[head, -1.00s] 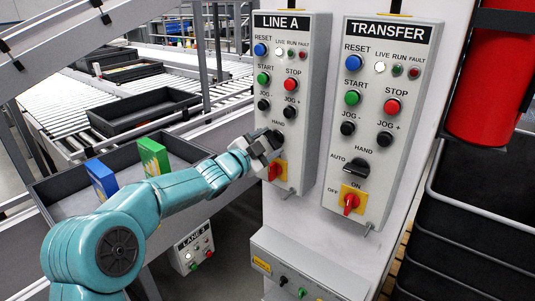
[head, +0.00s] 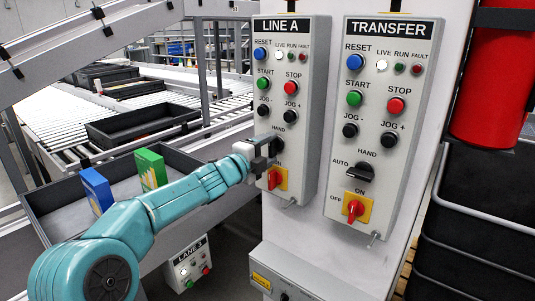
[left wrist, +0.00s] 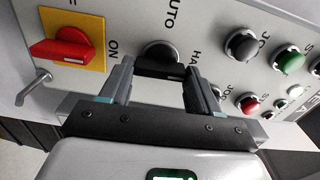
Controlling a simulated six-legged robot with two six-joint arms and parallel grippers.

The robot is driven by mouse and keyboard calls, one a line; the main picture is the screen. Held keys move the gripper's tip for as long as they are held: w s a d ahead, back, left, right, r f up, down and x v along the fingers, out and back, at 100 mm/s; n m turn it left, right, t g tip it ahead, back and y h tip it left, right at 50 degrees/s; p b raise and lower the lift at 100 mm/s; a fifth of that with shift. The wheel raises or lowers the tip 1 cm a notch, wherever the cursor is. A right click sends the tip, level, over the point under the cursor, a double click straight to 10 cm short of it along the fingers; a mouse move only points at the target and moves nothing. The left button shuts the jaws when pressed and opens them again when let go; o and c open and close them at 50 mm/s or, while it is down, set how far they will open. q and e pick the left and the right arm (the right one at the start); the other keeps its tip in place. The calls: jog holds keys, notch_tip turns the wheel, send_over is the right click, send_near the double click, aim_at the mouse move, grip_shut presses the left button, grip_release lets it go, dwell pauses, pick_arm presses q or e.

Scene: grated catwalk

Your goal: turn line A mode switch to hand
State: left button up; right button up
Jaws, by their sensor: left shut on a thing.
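The LINE A panel (head: 262,130) stands upright at the centre of the head view. Its mode switch (head: 278,146) is a black knob below the HAND label, partly hidden by my left gripper (head: 268,150). In the left wrist view the black knob (left wrist: 162,55) sits between the two fingers of my left gripper (left wrist: 160,88), which is shut on it. The knob's handle seems to lie toward the HAND label, though its tip is hard to make out. My right gripper is in neither view.
A red switch (head: 275,178) on a yellow plate is just below the gripper. The TRANSFER panel (head: 385,120) with its own black mode knob (head: 360,171) stands to the right. A grey bin (head: 60,205) with blue and green boxes lies left of my arm.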

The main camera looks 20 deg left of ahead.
pick_arm(q)
jog(key=shift+d+f+m, duration=0.1)
jog(key=shift+f+m, duration=0.1)
jog(key=shift+m, duration=0.1)
jog(key=o, duration=1.1)
jog(key=shift+s+r, duration=0.15)
jog(key=shift+c, duration=0.2)
jog(key=b+v, duration=0.3)
jog(key=v, duration=1.3)
jog(key=shift+s, duration=0.1)
